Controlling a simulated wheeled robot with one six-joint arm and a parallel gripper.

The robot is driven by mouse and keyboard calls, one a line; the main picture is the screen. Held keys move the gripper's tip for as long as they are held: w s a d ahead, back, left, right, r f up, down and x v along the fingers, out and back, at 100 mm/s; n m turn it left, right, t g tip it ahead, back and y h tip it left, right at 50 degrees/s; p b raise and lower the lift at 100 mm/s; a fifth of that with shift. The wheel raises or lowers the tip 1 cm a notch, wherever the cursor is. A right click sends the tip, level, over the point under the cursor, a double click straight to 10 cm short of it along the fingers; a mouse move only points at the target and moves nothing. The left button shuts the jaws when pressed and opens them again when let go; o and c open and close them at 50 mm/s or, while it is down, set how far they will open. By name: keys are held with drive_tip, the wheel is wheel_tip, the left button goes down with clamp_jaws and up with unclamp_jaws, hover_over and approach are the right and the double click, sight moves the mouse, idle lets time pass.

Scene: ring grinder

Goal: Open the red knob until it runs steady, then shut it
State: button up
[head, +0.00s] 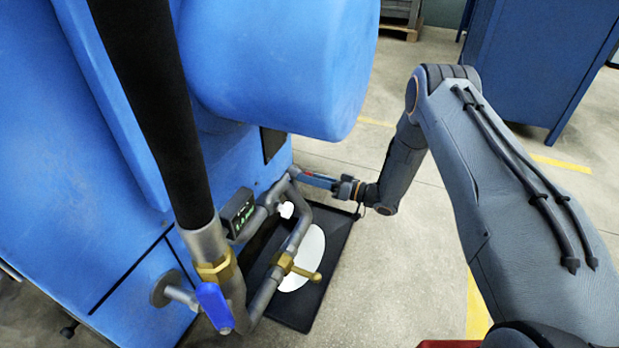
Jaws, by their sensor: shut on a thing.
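The red knob (309,173) shows only as a small red patch at the pipework on the side of the blue machine. My gripper (315,180) reaches in from the right and is shut on the red knob. Its fingers hide most of the knob, so I cannot tell how far it is turned. A white shape (287,209) shows just below the pipe near the knob. A white oval patch (304,260) lies lower down, over the black tray (334,238). I cannot tell whether anything is flowing.
The blue machine (60,160) fills the left. A blue-handled valve (214,306), a brass-handled valve (300,272) and a black hose (150,90) stand close to the pipes. A small display with green marks (238,214) is beside them. Open floor lies right of the tray.

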drive_tip(key=m, duration=1.2)
drive_tip(key=shift+m, duration=0.4)
idle(0.3)
drive_tip(key=o, duration=0.8)
drive_tip(key=shift+c, duration=0.2)
drive_tip(key=shift+d, duration=0.1)
drive_tip(key=p+v, duration=0.2)
drive_tip(key=v, duration=0.5)
drive_tip(key=shift+d, duration=0.3)
